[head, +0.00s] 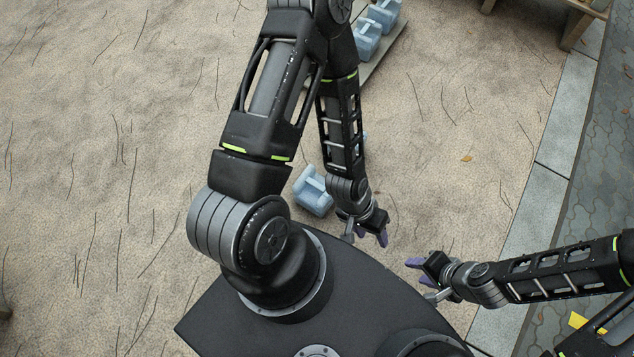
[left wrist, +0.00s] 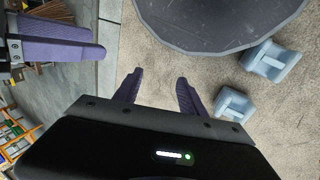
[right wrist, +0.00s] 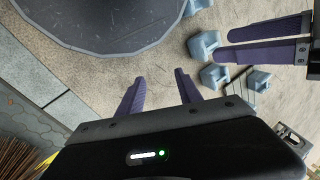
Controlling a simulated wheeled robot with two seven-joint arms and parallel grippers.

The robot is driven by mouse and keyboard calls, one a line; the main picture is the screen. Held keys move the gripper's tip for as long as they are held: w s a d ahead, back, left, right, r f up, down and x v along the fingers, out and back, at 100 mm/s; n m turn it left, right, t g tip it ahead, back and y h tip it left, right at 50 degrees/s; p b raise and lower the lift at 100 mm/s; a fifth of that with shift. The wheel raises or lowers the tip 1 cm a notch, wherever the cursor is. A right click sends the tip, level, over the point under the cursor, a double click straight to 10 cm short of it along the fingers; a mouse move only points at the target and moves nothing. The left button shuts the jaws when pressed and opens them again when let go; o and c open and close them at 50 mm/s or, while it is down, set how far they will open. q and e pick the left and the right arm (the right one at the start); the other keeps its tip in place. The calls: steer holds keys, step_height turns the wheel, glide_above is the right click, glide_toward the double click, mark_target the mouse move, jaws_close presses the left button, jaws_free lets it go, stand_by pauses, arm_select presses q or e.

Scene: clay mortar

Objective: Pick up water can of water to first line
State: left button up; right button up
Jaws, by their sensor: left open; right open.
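In the head view, a light blue water can (head: 313,190) stands on the sandy ground just left of my left gripper (head: 367,236), apart from it. More light blue cans (head: 367,42) stand on a board at the top, partly behind my left arm. My left gripper is open and empty; its purple fingers (left wrist: 160,82) show in the left wrist view, with two cans (left wrist: 270,61) to the right. My right gripper (head: 421,279) is open and empty at the right. In the right wrist view its fingers (right wrist: 157,85) point toward bare ground, with several cans (right wrist: 214,75) beyond. Water levels cannot be seen.
A pale board (head: 385,55) lies under the far cans. A wooden bench (head: 575,25) stands at the top right. A stone kerb (head: 555,130) borders paving on the right. The sandy ground (head: 100,150) at the left is clear.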

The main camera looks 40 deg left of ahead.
arm_select(q)
steer(key=w+a+f+m+b, duration=0.35)
steer(key=w+f+b, duration=0.25)
steer(key=f+b, duration=0.3)
steer(key=m+y+b, duration=0.4)
steer(key=m+b, duration=1.1)
steer(key=b, duration=0.6)
glide_above(316, 184)
steer(key=shift+g, duration=0.4)
step_height(316, 184, down, 27)
steer(key=shift+d+f, duration=0.1)
steer(key=shift+d, duration=0.05)
steer(key=shift+a, duration=0.2)
arm_select(e)
step_height(316, 184, down, 30)
steer(key=w+d, duration=0.1)
steer(key=w, duration=0.1)
steer(key=shift+d+t, duration=0.3)
steer(key=shift+d, duration=0.1)
steer(key=shift+f, duration=0.1)
arm_select(q)
steer(key=shift+f+b, duration=0.3)
steer(key=shift+f, duration=0.9)
arm_select(e)
steer(key=shift+w+f, duration=0.1)
steer(key=shift+f, duration=0.4)
